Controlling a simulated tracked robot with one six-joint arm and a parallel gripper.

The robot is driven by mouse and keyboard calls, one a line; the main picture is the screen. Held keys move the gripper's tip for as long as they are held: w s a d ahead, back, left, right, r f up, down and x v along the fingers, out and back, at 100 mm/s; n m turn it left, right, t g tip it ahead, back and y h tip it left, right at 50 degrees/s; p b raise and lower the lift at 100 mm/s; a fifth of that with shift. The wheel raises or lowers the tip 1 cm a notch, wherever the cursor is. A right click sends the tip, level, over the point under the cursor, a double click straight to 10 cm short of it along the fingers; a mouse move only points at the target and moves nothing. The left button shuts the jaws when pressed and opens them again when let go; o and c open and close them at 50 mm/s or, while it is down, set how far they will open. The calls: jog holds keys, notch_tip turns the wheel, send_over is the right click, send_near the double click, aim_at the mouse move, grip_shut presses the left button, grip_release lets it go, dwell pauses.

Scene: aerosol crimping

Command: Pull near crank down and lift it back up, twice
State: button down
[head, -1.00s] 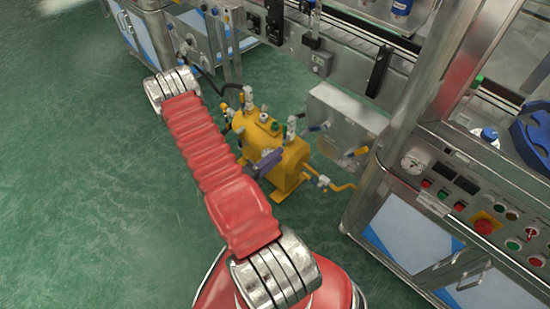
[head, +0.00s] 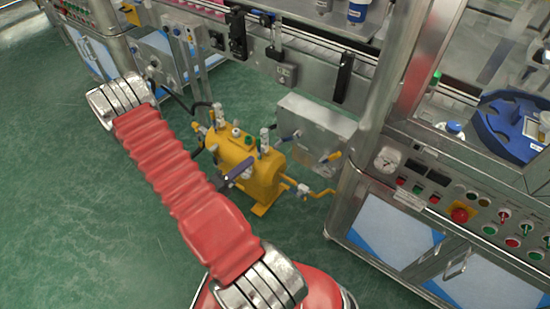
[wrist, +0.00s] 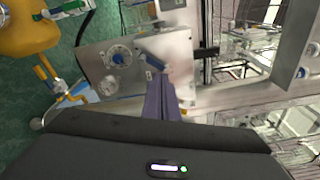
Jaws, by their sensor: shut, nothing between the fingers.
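My gripper (head: 240,168) shows in the head view as a small purple-grey shape in front of the yellow tank, at the far side of my red arm. In the wrist view its purple fingers (wrist: 162,103) are shut together and empty. Just beyond their tips is a blue handle (wrist: 155,62) on a steel panel (wrist: 180,50); I cannot tell whether they touch. In the head view a grey box (head: 325,125) right of the tank has a blue handle (head: 292,137) and a yellow-and-blue handle (head: 330,157). I cannot tell which is the near crank.
The yellow tank (head: 262,187) with valves stands on the green floor and also shows in the wrist view (wrist: 28,28). A steel control cabinet (head: 395,215) with a gauge and buttons is at the right. A conveyor line runs behind. The floor at the left is clear.

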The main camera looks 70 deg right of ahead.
jog(key=w+a+r+m+y, duration=0.3)
jog(key=a+r+m+y, duration=0.4)
jog(key=a+r+m, duration=0.65)
jog(key=w+a+r+m+t+y, duration=0.1)
jog(key=a+r+m+t+y, duration=0.2)
jog(key=a+r, duration=0.3)
jog(key=w+a+r+m+t+y, duration=0.2)
jog(key=a+r+m+t, duration=0.3)
jog(key=a, duration=0.6)
jog(key=w+a+r+m+t+y, duration=0.1)
jog(key=a+r+m+t+y, duration=0.3)
jog(key=a, duration=0.5)
notch_tip(320, 180, up, 3)
jog(key=shift+w+a+f+m+t, duration=0.2)
jog(key=shift+a+m+t, duration=0.15)
jog(key=shift+m+t, duration=0.4)
